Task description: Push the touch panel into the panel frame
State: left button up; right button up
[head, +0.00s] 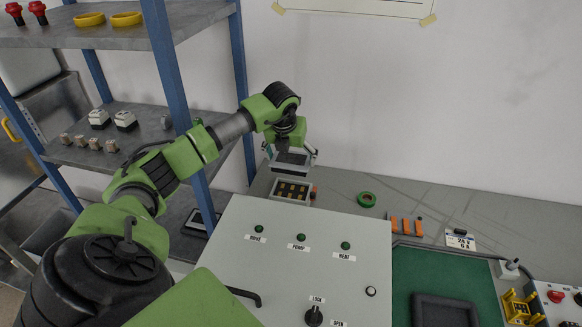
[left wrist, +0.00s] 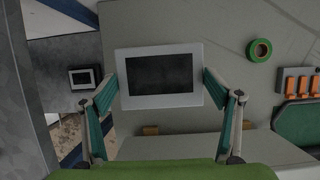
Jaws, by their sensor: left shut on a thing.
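My left gripper (head: 291,154) is shut on a touch panel (head: 291,163), a pale bezel around a dark screen. In the left wrist view the touch panel (left wrist: 122,78) sits between the two fingers of the left gripper (left wrist: 162,82), screen towards the camera. In the head view the panel frame (head: 289,203) is just below the held panel, at the back edge of the grey cabinet. It is a pale rim around a dark opening with yellowish spots inside. A gap shows between panel and frame. My right gripper is out of view.
The grey cabinet (head: 300,268) has green buttons and a knob. A green tape roll (head: 366,199) and orange pieces (head: 407,227) lie to the right. A blue-post shelf (head: 166,70) stands at left, and a second screened panel (left wrist: 85,78) lies there.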

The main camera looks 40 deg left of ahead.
aim_at(290, 161)
pick_arm(q)
jog(key=x, duration=0.1)
jog(key=b+x, duration=0.1)
jog(key=x, duration=0.1)
jog(key=shift+s+d+f, duration=0.1)
jog(key=shift+s+f, duration=0.1)
jog(key=shift+f, duration=0.1)
jog(key=shift+w+f+b, duration=0.1)
jog(key=shift+f+b, duration=0.25)
jog(key=shift+f, duration=0.1)
jog(key=shift+f+b, duration=0.35)
jog(key=shift+f, duration=0.05)
jog(key=shift+f+b, duration=1.25)
jog(key=shift+f, duration=1.05)
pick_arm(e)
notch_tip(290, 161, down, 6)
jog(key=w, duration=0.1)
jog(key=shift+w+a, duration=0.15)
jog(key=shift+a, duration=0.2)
pick_arm(q)
jog(key=shift+b, duration=0.4)
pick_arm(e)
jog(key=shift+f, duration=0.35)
